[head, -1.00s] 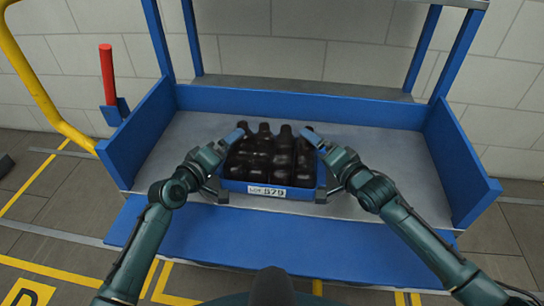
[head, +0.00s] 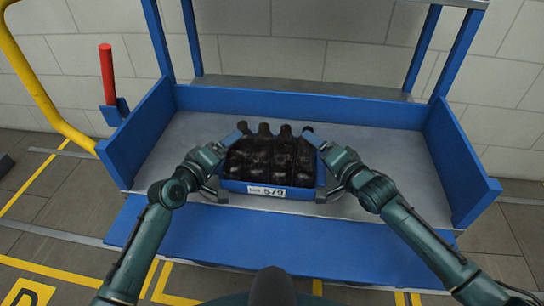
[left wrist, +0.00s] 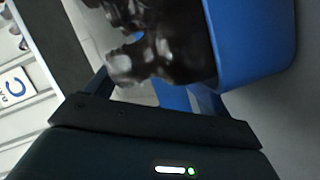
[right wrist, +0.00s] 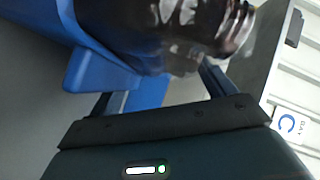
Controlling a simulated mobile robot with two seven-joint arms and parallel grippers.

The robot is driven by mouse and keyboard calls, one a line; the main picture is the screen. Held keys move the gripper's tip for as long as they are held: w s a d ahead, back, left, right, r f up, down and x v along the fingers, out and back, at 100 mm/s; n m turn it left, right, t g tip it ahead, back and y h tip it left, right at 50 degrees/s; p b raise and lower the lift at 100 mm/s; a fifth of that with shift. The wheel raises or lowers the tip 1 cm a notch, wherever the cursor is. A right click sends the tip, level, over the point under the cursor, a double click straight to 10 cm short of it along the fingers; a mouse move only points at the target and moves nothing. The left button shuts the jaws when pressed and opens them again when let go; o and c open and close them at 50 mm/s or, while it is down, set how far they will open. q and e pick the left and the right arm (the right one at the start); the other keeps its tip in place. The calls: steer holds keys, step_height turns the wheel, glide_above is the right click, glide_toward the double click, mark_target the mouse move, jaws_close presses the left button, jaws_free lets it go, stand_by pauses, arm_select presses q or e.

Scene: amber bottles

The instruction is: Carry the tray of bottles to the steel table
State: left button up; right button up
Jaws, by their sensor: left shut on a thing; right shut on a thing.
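The blue tray (head: 232,187) carries several dark amber bottles (head: 272,158) and a white label reading "Lot 579" on its front. It is on or just over the grey deck of a blue-framed cart; I cannot tell whether it touches. My left gripper (head: 228,146) is shut on the tray's left side, and my right gripper (head: 324,148) is shut on its right side. The wrist views show the blue tray wall (left wrist: 262,45) (right wrist: 88,52) and dark bottles close to the fingers. The fingertips are partly hidden. No separate steel table is identifiable.
The cart's deck (head: 385,160) has free room on both sides of the tray. Blue side panels (head: 465,165), a back rail (head: 300,105) and uprights enclose it. A yellow pipe (head: 38,85) and red handle (head: 107,72) stand at left. A block wall is behind.

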arm_select(q)
steer(key=shift+f, duration=0.1)
steer(key=c, duration=0.3)
arm_select(e)
steer(key=shift+a, duration=0.15)
steer(key=shift+c, duration=1.4)
arm_select(q)
steer(key=shift+r, duration=0.25)
arm_select(e)
steer(key=shift+r, duration=0.25)
